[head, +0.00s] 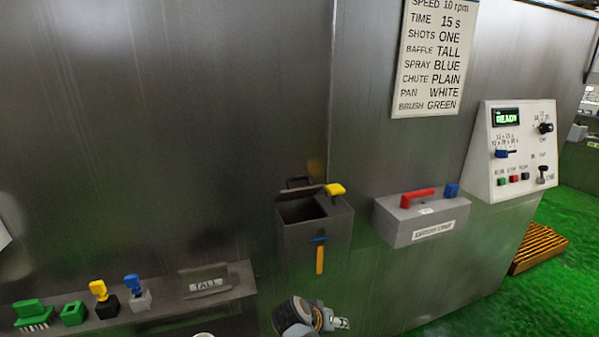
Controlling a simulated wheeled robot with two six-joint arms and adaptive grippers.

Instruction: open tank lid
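A grey metal box (299,241) on the wall has a dark opening in its top. A panel with a black handle (299,182) stands at its back edge. A yellow-handled part (335,189) sits at its top right corner, and a blue and orange lever (320,258) hangs on its front. To its right is a closed grey box (428,222) with a red handle and a label too small to read. I cannot tell which box is the tank. A gripper (342,323), apparently my left, is below the open box, apart from both boxes. Its finger opening is unclear.
A ledge at lower left holds a green brush (33,314), a green block (73,313), yellow and blue handled tools and a grey plate marked TALL (206,282). A control panel (519,150) reading READY is at right, beneath and beside a sign (434,55).

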